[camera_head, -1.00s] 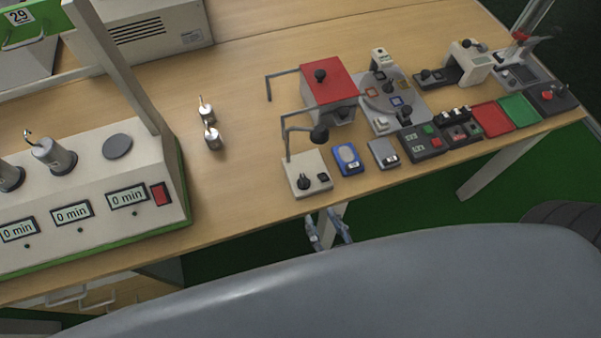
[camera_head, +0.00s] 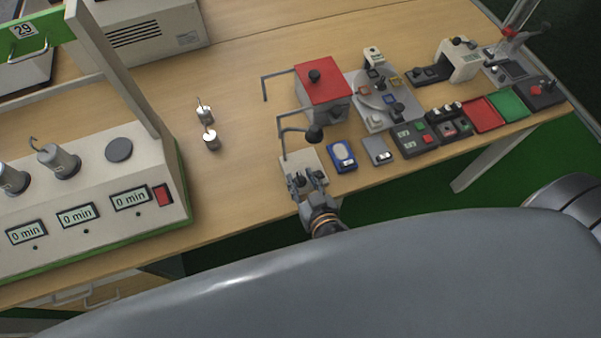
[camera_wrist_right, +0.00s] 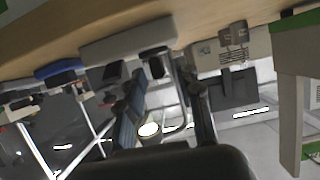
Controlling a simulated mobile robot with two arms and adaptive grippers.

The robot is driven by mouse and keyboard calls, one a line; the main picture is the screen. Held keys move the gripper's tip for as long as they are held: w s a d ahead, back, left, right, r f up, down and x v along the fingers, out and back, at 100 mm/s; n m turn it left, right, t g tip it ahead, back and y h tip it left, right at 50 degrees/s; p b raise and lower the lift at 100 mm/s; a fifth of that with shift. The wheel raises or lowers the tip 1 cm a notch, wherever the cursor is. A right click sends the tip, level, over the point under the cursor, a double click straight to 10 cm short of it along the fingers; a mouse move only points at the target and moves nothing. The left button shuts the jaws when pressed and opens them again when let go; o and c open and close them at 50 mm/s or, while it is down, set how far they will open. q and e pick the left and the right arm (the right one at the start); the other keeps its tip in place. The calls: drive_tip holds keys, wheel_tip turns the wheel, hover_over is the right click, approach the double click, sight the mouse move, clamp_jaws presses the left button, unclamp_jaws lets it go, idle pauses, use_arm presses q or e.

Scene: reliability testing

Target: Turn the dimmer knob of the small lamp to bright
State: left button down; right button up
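The small lamp stands at the table's front edge, with a pale base (camera_head: 289,160) and a dark lamp head (camera_head: 314,134) on a bent arm. My right gripper (camera_head: 307,178) is over the front of this base, with its fingers apart on either side of the dark dimmer knob (camera_head: 300,181). In the right wrist view the pale base (camera_wrist_right: 125,42) is at the top, the dark knob (camera_wrist_right: 157,66) lies between the open fingers (camera_wrist_right: 168,85), and a dark switch (camera_wrist_right: 104,75) is left of them. Contact with the knob cannot be told. My left gripper is out of view.
A blue device (camera_head: 342,155) and a grey device (camera_head: 378,150) lie right of the lamp. A red-topped box (camera_head: 323,80) stands behind it. Two small metal weights (camera_head: 210,139) stand to the left, with clear table between them and the lamp.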

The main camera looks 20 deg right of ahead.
drive_tip(key=shift+w+f, duration=0.3)
drive_tip(key=shift+w, duration=0.35)
drive_tip(key=shift+c, duration=0.4)
clamp_jaws()
